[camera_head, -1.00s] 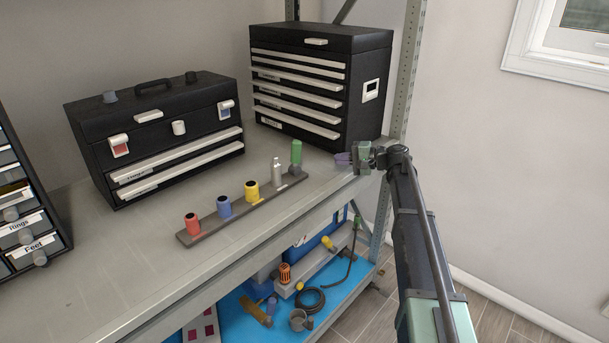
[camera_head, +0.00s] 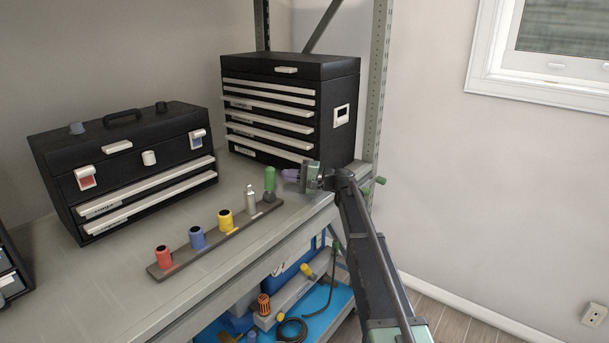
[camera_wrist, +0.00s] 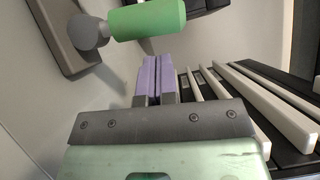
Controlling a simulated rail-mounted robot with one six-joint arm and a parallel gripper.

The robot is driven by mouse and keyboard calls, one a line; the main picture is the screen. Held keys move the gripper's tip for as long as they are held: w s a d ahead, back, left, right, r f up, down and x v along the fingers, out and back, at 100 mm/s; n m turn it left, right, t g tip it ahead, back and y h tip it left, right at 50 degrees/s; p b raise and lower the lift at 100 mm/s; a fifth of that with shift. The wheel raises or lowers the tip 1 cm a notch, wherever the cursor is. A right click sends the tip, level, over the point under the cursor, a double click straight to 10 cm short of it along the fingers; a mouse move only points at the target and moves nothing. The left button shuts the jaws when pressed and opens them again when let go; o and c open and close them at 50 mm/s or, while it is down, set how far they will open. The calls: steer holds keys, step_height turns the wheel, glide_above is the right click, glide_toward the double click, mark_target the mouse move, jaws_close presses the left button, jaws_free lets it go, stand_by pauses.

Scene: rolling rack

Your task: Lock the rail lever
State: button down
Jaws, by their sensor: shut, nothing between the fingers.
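The rail lever's green handle (camera_head: 270,179) stands upright on a grey pivot (camera_head: 269,196) at the far right end of the dark rail (camera_head: 165,272). The wrist view is rolled, so the green handle (camera_wrist: 148,18) lies sideways there, with the grey pivot (camera_wrist: 88,30) and rail (camera_wrist: 62,42) at its left. My gripper (camera_head: 288,174) is just right of the handle, at about its height. Its purple fingers (camera_wrist: 160,64) are shut together and empty, with their tips close to the handle's side. I cannot tell whether they touch it.
Red (camera_head: 163,257), blue (camera_head: 198,238) and yellow (camera_head: 226,221) cylinders and a silver bottle-like piece (camera_head: 251,199) stand on the rail. A tall drawer chest (camera_head: 335,140) is close behind my gripper. A black toolbox (camera_head: 125,170) stands left. The shelf front (camera_head: 200,285) is bare.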

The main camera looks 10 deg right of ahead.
mark_target(270, 185)
steer(key=shift+s+a+r, duration=0.1)
steer(key=shift+s+a, duration=0.3)
steer(key=shift+a, duration=0.45)
steer(key=shift+s+a+r+p, duration=0.35)
steer(key=shift+s+a, duration=0.2)
steer(key=shift+a, duration=0.1)
